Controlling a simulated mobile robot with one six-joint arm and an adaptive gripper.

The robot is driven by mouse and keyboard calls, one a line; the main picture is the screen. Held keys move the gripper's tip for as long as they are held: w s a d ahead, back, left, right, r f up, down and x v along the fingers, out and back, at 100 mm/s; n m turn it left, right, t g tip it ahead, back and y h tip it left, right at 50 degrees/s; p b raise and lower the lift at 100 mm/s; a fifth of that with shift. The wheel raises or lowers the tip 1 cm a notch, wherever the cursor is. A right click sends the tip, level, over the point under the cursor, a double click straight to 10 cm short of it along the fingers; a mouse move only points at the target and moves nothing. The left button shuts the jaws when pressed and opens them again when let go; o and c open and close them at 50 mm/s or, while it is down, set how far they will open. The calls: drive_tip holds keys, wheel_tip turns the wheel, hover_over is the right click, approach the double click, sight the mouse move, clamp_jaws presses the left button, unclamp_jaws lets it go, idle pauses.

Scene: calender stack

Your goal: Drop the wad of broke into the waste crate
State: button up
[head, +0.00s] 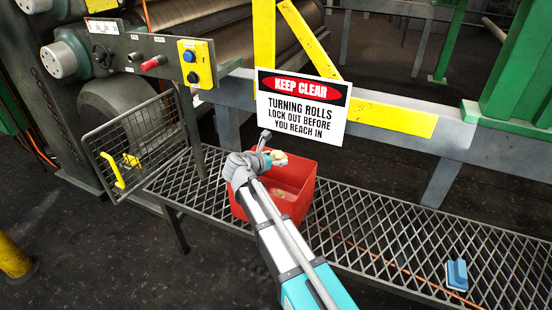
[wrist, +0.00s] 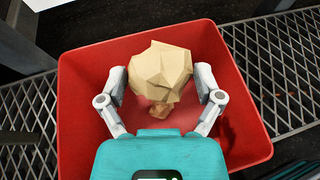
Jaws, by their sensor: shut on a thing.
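The wad of broke (wrist: 160,72) is a crumpled, pale tan lump. My gripper (wrist: 162,85) is shut on it, one finger on each side. In the wrist view the wad is seen over the opening of the red waste crate (wrist: 85,100). In the head view the wad (head: 278,156) shows at the end of my arm, above the crate (head: 298,200). A smaller brown lump (wrist: 158,109) shows below the wad, inside the crate. My arm hides part of the crate's near side in the head view.
The crate stands on a metal mesh walkway (head: 400,245). A KEEP CLEAR sign (head: 301,107) hangs close behind it. A blue object (head: 456,275) lies on the mesh at right.

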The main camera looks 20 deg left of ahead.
drive_tip(key=o, duration=0.7)
drive_tip(key=shift+r, duration=0.1)
